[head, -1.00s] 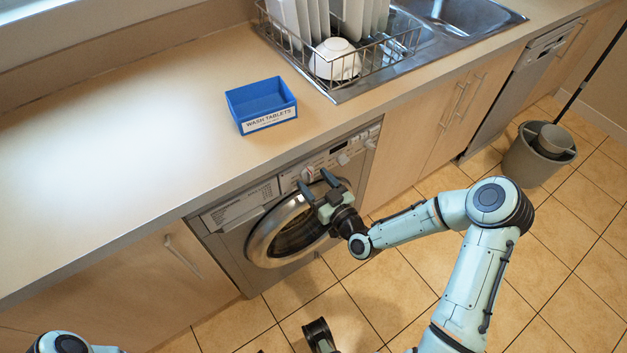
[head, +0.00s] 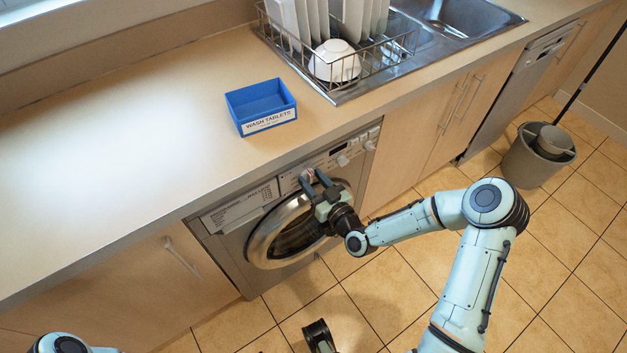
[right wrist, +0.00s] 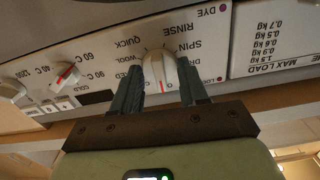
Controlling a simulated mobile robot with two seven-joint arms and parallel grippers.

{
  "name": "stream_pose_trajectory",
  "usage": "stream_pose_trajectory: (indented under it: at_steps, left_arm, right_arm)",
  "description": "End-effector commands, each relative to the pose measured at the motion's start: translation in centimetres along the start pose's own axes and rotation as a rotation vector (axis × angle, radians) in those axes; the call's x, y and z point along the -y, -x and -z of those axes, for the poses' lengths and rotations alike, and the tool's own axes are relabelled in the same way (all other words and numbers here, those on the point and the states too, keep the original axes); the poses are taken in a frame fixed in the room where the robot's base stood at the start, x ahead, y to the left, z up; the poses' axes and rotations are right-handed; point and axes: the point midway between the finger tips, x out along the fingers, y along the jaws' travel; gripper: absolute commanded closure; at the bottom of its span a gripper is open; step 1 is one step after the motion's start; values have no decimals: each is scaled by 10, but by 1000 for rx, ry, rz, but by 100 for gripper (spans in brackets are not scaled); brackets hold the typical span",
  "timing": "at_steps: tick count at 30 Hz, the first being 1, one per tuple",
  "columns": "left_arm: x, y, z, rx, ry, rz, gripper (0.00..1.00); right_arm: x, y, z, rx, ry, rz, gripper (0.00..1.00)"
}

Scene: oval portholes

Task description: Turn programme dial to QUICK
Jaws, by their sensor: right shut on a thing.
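The programme dial (right wrist: 158,70) is a pale ivory knob on the washing machine's front panel (head: 330,158), with printed labels around it. In the right wrist view the picture is upside down. A red mark on the dial's lower side lies close to the "0" label, and QUICK (right wrist: 128,42) is printed to the dial's upper left. My right gripper (right wrist: 160,88) is shut on the dial, one finger on each side. In the head view the right gripper (head: 314,180) reaches the panel above the round door and mostly covers the dial.
A temperature dial (right wrist: 65,76) sits to the left in the right wrist view. The worktop edge overhangs the panel. A blue wash tablets box (head: 262,107) stands on the worktop (head: 130,130). The round door (head: 290,232) is below the gripper. The floor in front is largely clear.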

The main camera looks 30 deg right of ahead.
Motion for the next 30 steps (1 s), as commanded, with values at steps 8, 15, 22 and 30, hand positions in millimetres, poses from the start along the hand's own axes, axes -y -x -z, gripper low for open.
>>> stream_pose_trajectory:
  at_steps: [8,15,22,30]
  left_arm:
    - [-1,7,-4,10,1,2,100]
    - [-2,13,-8,20,2,5,100]
    - [-2,18,-10,29,3,7,100]
    - [-3,23,-13,38,4,9,100]
  right_arm:
    - [0,0,1,1,-180,2,87]
    - [0,0,1,1,-406,1,87]
    - [-1,0,1,0,-624,0,87]
    - [-1,0,0,0,-880,-1,87]
